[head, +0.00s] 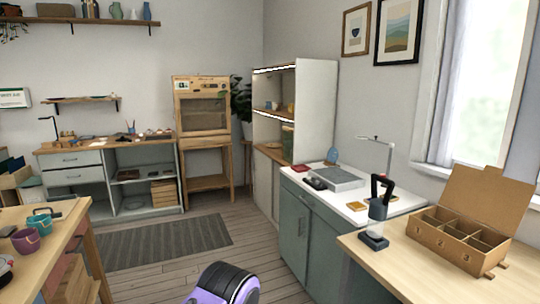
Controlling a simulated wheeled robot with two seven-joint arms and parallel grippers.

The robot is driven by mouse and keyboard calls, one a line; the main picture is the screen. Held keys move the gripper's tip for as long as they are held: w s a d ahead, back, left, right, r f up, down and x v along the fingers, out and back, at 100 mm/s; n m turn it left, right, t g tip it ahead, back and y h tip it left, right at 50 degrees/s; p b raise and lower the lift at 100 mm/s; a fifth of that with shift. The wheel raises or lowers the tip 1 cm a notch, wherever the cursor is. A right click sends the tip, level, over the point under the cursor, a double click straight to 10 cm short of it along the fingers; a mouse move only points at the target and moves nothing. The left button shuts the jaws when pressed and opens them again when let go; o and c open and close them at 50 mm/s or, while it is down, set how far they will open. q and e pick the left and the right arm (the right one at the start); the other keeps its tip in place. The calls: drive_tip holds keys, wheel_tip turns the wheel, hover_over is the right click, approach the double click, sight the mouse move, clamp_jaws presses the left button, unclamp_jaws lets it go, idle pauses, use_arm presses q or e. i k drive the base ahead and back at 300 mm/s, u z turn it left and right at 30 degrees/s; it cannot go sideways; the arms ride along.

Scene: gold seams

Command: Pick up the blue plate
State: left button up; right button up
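I cannot make out a blue plate for certain in the head view. A small blue-grey rounded object (333,156) stands at the back of the white-topped counter, too small to tell what it is. Neither of my grippers shows in the head view.
The white-topped counter (318,190) and a light wooden desk (410,275) with an open compartment box (460,240) stand at the right. The floor around the striped rug (165,243) is clear.

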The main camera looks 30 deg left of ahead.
sight(332, 154)
drive_tip(key=u, duration=1.45)
drive_tip(key=i, duration=4.35)
drive_tip(key=z, duration=2.55)
